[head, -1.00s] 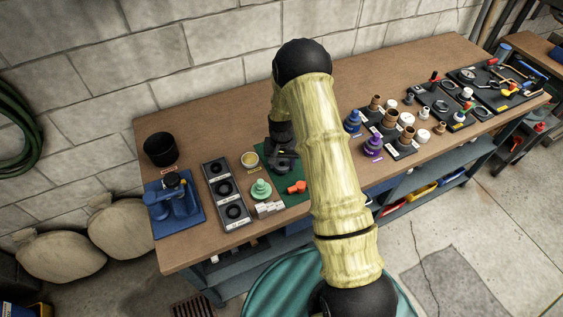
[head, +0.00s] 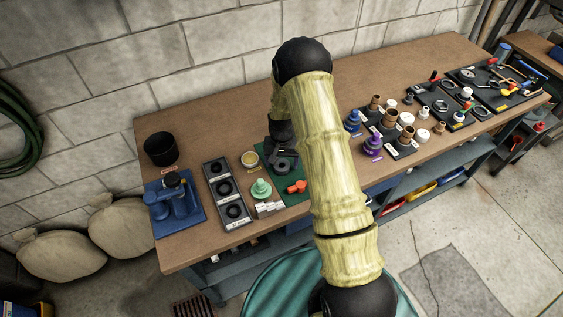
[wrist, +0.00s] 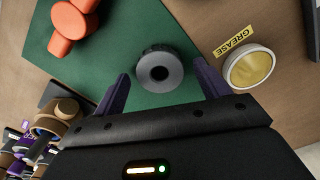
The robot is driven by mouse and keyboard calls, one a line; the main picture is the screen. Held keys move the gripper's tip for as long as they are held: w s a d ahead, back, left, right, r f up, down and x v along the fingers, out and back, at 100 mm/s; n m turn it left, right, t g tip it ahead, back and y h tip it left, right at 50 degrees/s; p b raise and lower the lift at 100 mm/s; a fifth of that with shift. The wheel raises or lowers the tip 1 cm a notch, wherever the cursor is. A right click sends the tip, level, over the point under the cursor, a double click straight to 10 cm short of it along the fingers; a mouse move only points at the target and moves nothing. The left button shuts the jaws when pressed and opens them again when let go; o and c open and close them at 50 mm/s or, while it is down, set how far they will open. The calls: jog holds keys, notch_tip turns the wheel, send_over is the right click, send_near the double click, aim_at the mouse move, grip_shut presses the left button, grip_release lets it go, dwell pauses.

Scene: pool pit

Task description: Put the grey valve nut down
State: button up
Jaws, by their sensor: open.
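The grey valve nut (wrist: 160,70) is a dark grey ring with a round hole, lying flat on the green mat (wrist: 140,95). In the head view the nut (head: 282,167) shows just below my gripper (head: 281,150). In the wrist view my gripper (wrist: 163,85) is open, its two purple fingers apart on either side of the nut's near edge. No finger appears to touch the nut.
An orange-red fitting (wrist: 72,22) lies on the mat beside the nut. An open grease tin (wrist: 249,66) stands at the mat's other side. In the head view a green stepped part (head: 261,189) and a black tray of rings (head: 223,190) stand to the left.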

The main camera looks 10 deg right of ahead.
jog(key=shift+w+r+b, duration=0.1)
jog(key=shift+r+b, duration=0.35)
jog(key=shift+r, duration=0.2)
notch_tip(320, 180, up, 11)
jog(key=b, duration=0.2)
jog(key=s+r+n+t, duration=0.1)
jog(key=s+r, duration=0.3)
jog(key=s, duration=0.6)
jog(key=s+r+n+t, duration=0.1)
jog(key=s+r, duration=0.3)
jog(key=s, duration=0.7)
jog(key=shift+s+r+n+t, duration=0.15)
jog(key=shift+s+n+t, duration=0.15)
jog(key=shift+n, duration=0.6)
